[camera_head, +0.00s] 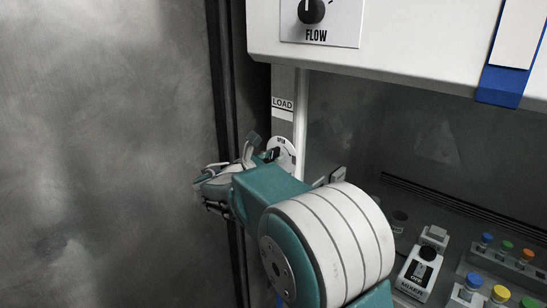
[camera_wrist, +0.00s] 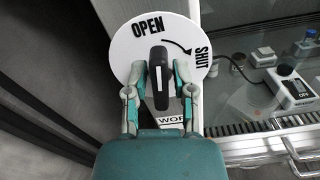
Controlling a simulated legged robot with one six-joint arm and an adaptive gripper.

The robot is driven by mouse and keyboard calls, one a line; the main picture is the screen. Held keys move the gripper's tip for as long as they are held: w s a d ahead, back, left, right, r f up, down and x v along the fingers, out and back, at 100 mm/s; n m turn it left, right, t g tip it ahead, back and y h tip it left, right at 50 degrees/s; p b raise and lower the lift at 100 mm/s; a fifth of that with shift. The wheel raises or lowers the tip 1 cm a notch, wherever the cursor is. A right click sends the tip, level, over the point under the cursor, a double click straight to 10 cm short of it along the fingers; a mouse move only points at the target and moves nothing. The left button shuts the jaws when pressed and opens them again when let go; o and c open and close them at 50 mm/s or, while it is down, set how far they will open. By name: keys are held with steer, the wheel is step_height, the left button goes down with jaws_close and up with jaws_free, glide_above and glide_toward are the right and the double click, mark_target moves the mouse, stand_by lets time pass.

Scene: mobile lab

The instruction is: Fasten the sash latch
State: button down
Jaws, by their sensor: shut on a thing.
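The sash latch is a white round dial (camera_wrist: 125,55) marked OPEN and SHUT, with a curved arrow from OPEN towards SHUT. Its black lever (camera_wrist: 159,66) stands upright, with its top just below and right of the word OPEN. My gripper (camera_wrist: 160,88) is shut on the lever, one finger on each side. In the head view the dial (camera_head: 288,160) sits on the light post at the left of the cabinet. There my gripper (camera_head: 262,156) and arm hide part of the dial and most of the lever.
The sash (camera_head: 420,55) is raised above the opening. A mixer box (camera_head: 417,273) and several coloured-cap vials (camera_head: 500,293) stand inside at the right. A LOAD label (camera_head: 282,103) is on the post. A grey wall (camera_head: 105,150) fills the left.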

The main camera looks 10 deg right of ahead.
steer(key=m, duration=0.4)
steer(key=shift+f, duration=0.1)
steer(key=m, duration=0.4)
steer(key=shift+s+d+f, duration=0.1)
steer(key=shift+s, duration=0.05)
steer(key=m, duration=0.4)
steer(key=shift+f, duration=0.2)
steer(key=shift+s+f+m, duration=0.1)
steer(key=shift+f+m, duration=0.1)
steer(key=shift+m, duration=1.6)
steer(key=shift+f, duration=0.1)
steer(key=c, duration=0.6)
jaws_free()
steer(key=shift+c, duration=0.2)
